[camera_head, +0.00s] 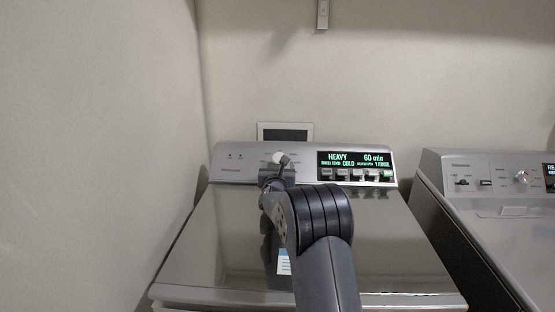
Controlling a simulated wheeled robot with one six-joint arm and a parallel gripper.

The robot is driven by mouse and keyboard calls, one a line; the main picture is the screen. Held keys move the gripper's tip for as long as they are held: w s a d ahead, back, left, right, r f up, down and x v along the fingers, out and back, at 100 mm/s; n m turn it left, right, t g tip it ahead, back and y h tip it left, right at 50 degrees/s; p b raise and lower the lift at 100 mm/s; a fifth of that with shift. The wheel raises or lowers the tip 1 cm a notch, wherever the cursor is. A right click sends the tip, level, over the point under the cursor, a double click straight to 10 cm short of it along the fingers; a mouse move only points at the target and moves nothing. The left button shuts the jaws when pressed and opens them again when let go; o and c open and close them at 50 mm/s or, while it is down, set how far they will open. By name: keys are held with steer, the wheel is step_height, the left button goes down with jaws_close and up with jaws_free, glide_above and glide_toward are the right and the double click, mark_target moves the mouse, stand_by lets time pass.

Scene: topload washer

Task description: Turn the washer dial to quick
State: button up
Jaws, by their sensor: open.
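The washer (210,240) is silver with a closed lid, and its control panel (232,163) runs along the back. The white round dial (278,158) is on the panel, left of the display, with its lower part hidden by my gripper. The lit display (357,159) reads HEAVY, COLD and 60 min. My gripper (283,164) is open at the dial, with a finger in front of it. I cannot tell whether it touches the dial. My arm comes up from the bottom of the view over the lid.
A row of buttons (357,174) sits under the display. A second machine (490,215) with its own knobs stands close on the right. A wall closes in on the left. A grey wall panel (285,132) is behind the washer. The space above the lid is free around my arm.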

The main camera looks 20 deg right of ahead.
mark_target(279, 159)
steer(key=shift+p+x, duration=0.8)
steer(key=shift+x, duration=1.8)
steer(key=c, duration=1)
steer(key=shift+o, duration=0.2)
steer(key=shift+r+m+h+p, duration=0.15)
steer(key=shift+m+h+p, duration=0.2)
steer(key=shift+p, duration=0.2)
